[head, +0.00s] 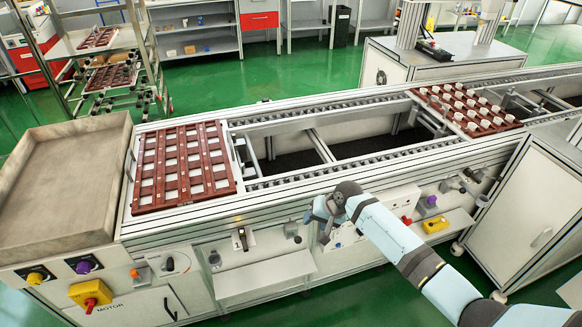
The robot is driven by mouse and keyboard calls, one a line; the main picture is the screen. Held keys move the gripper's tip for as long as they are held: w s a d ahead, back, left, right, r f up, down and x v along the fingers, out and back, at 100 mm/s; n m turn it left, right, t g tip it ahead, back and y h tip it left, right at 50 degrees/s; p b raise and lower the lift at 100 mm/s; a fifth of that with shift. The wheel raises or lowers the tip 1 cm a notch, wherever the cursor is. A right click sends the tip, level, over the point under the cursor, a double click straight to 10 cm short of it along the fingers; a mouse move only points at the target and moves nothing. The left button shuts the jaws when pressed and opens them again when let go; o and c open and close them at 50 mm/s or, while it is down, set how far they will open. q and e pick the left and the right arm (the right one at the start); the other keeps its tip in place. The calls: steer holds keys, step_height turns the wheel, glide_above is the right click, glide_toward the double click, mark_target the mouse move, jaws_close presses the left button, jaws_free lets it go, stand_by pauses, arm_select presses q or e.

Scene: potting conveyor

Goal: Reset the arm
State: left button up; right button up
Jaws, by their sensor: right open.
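My right arm reaches in from the lower right in the head view. Its gripper (325,217) hangs in front of the conveyor's near side, by the control panel. It is open, and I see nothing between its fingers. It is apart from both trays. My left gripper is not in view.
The long conveyor (290,200) crosses the view. A brown grid tray (143,174) lies at its left part, and another brown tray (507,121) with several white pots sits farther right. A grey bin (70,238) stands at far left. A rack (146,60) with trays stands behind.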

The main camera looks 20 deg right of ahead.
steer(key=s+a+f+n+t+p, duration=0.1)
steer(key=s+a+n+t+p, duration=0.2)
steer(key=s, duration=0.6)
steer(key=s+r+n+t+p, duration=0.1)
steer(key=s+r+p, duration=0.2)
steer(key=s, duration=0.4)
steer(key=s+a+r+n+t+p, duration=0.1)
steer(key=s+r+n+t+p, duration=0.1)
steer(key=s, duration=0.5)
steer(key=s+r+n+t+h+p, duration=0.1)
steer(key=s+r+p, duration=0.3)
steer(key=s, duration=0.3)
steer(key=shift+s+a+r+t, duration=0.3)
steer(key=shift+s+r, duration=0.1)
steer(key=shift+r, duration=0.45)
